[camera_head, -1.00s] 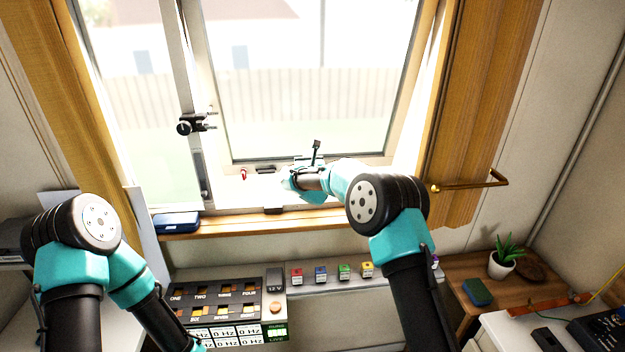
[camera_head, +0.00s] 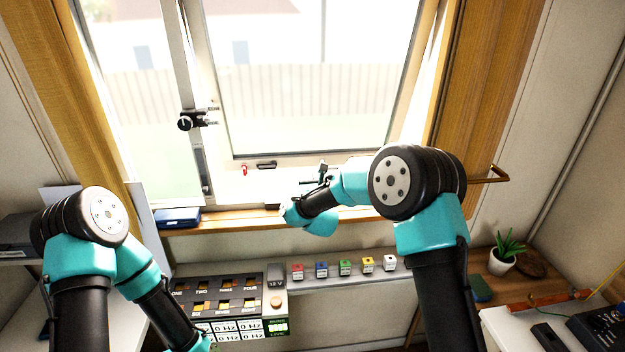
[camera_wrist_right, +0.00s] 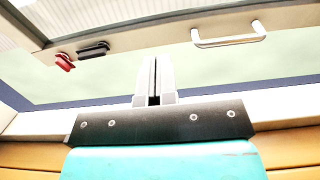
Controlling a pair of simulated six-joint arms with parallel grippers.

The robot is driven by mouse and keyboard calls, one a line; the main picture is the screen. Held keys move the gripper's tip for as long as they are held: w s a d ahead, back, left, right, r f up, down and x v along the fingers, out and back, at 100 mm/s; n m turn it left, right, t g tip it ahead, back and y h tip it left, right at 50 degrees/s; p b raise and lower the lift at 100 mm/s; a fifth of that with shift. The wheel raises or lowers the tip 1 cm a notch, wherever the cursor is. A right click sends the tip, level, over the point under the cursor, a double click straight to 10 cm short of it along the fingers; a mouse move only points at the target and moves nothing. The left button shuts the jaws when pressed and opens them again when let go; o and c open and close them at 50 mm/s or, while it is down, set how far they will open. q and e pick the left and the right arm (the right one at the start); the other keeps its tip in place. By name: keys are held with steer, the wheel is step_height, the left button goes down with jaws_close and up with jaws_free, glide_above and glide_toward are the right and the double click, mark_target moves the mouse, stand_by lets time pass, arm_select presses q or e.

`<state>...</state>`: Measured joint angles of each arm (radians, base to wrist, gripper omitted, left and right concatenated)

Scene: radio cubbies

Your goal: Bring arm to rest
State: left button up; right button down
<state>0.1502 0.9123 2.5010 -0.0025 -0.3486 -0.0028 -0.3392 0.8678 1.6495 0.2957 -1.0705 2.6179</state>
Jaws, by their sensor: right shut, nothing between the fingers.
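My right arm (camera_head: 418,182) reaches in from the lower right, with its elbow bent and its forearm pointing left in front of the window sill. Its jaws are hard to make out in the head view. In the right wrist view my right gripper (camera_wrist_right: 153,70) is shut, with its fingers together and nothing between them, pointing toward the window frame. My left arm (camera_head: 95,225) is bent at the lower left, and its forearm runs down toward the bottom edge. The left jaws are not visible.
The window (camera_head: 300,80) and wooden sill (camera_head: 240,222) lie ahead. Below are a switch panel (camera_head: 225,292) and a shelf with several small cubes, including a red one (camera_head: 297,271). A blue case (camera_head: 177,218) sits left on the sill. A potted plant (camera_head: 503,258) and brass rail (camera_head: 488,178) are at right.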

steer(key=shift+s, duration=0.2)
stand_by(0.3)
